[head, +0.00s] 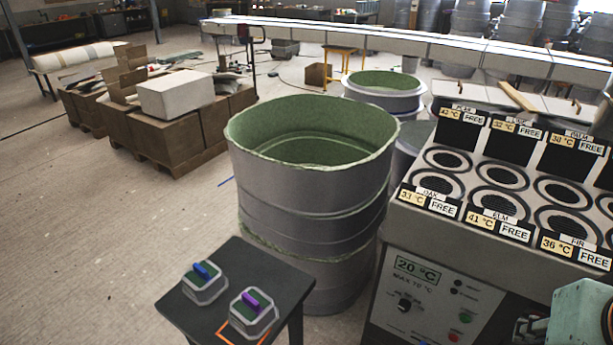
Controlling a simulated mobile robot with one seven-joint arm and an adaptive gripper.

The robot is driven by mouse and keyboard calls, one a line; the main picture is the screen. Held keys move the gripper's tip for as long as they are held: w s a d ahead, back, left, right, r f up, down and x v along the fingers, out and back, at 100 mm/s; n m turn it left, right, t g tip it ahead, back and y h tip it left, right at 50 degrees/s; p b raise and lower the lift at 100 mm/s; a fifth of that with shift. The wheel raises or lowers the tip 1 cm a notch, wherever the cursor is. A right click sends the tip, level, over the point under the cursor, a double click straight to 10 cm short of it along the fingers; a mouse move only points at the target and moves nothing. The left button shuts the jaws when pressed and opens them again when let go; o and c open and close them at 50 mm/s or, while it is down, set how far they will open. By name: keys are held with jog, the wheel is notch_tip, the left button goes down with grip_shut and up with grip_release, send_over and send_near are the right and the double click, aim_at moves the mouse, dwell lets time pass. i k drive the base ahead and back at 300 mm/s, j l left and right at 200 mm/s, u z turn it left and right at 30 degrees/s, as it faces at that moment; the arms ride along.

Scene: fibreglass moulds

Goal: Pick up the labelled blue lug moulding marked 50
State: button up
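A pale moulding with a green top and a blue lug (204,289) sits on the small black table (228,262). A similar moulding with a purple lug (253,319) sits to its right and nearer, over an orange outline on the table. No mark 50 is readable on either one. My gripper (530,328) seems to show only in part, as dark parts beside my teal arm link at the bottom right corner. It is well to the right of both mouldings, and its fingers cannot be made out clearly.
A tall grey drum with a green inside (310,215) stands right behind the table. A machine with round vents and several FREE labels (430,255) fills the right side. Boxes on pallets (175,140) stand at the back left. The floor at left is clear.

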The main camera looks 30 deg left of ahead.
aim_at(204, 282)
jog(key=u, duration=2.2)
jog(key=j+z, duration=0.2)
jog(key=j, duration=0.25)
jog(key=j+z, duration=0.2)
jog(key=j, duration=0.3)
jog(key=k+j+z, duration=0.2)
jog(key=j, duration=0.25)
jog(key=j+z, duration=0.2)
jog(key=j, duration=0.25)
